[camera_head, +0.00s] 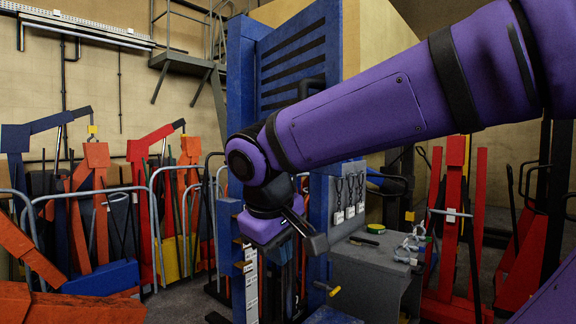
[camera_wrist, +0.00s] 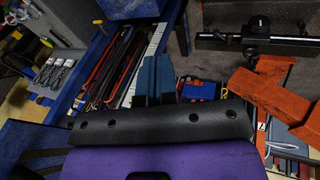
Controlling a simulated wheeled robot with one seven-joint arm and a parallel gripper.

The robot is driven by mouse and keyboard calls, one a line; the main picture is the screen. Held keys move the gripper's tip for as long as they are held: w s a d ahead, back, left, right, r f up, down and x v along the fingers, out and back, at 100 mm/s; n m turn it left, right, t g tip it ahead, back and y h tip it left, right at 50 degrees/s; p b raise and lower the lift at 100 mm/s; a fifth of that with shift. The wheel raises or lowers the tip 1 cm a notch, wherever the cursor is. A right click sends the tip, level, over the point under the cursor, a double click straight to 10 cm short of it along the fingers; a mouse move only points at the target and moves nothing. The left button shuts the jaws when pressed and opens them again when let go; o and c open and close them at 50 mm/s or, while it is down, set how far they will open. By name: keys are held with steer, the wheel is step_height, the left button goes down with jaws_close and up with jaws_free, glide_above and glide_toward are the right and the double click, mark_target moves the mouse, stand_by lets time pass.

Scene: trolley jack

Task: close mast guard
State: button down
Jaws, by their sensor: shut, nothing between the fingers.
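A tall blue panel with dark horizontal slots (camera_head: 292,62), which looks like the mast guard, stands at the upper middle of the head view. A dark handle-like bar is at its right side, partly hidden behind my arm. I cannot tell how far the guard is swung open. I see no contact with the guard.
A grey bench (camera_head: 372,262) with hanging tags and small tools stands right of my gripper. A red jack (camera_head: 461,225) is farther right. Orange and red cranes (camera_head: 95,200) stand behind grey rails at left. In the wrist view, orange beams (camera_wrist: 268,105) lie at right.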

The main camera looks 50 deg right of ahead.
steer(key=w+d+r+m+g+h, duration=0.25)
steer(key=w+d+r+h, duration=0.35)
steer(key=w, duration=0.4)
steer(key=w+d+r+m+g+h, duration=0.1)
steer(key=w+d+r+g+h, duration=0.3)
steer(key=w+r+h, duration=0.45)
steer(key=s+d+f+y, duration=0.1)
steer(key=s+d+f, duration=0.1)
steer(key=d, duration=1.1)
steer(key=shift+s+f+n, duration=0.15)
steer(key=shift+f+n, duration=0.2)
steer(key=shift+f, duration=0.05)
